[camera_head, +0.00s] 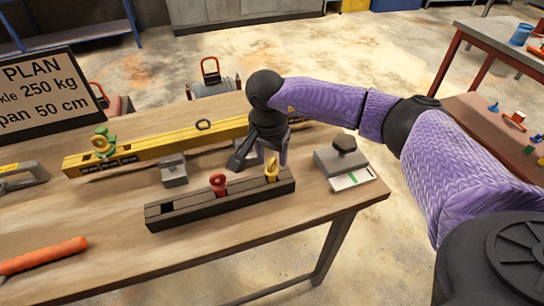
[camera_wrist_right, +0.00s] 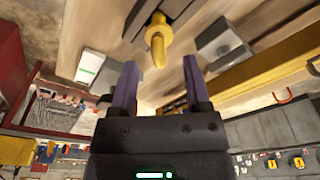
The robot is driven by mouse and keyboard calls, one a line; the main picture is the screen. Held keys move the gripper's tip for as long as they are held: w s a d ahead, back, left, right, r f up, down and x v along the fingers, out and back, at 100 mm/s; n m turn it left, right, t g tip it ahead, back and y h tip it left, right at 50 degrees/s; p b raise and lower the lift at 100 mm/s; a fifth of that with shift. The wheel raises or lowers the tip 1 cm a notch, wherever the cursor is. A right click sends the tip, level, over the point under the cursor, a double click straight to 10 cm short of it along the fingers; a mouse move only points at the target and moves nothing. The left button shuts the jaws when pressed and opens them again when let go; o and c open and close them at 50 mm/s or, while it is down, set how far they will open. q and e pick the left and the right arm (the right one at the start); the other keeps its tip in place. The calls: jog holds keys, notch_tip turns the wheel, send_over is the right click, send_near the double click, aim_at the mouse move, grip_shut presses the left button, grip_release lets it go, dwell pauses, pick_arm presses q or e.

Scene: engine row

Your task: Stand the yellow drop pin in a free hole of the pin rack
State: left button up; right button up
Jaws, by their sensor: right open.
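The yellow drop pin (camera_head: 271,170) stands upright at the right end of the dark pin rack (camera_head: 240,203). A red pin (camera_head: 218,184) stands near the rack's middle; a dark opening shows near its left end. My right gripper (camera_head: 262,155) is just behind and above the yellow pin, open and empty. In the right wrist view, the open fingers (camera_wrist_right: 159,78) point toward the yellow pin (camera_wrist_right: 158,40), whose loop lies beyond the fingertips, between their lines. The rack (camera_wrist_right: 170,12) is partly cut off at the top there. My left gripper is out of view.
A yellow beam (camera_head: 155,145) with a green and yellow shackle (camera_head: 103,145) lies behind the rack. A grey block with a dark knob (camera_head: 342,160) stands right of it.

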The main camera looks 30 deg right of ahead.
jog(key=r, duration=0.5)
jog(key=r+p, duration=0.1)
jog(key=r, duration=0.1)
jog(key=shift+s+a+r, duration=0.25)
jog(key=shift+a+r, duration=0.1)
jog(key=shift+a, duration=0.05)
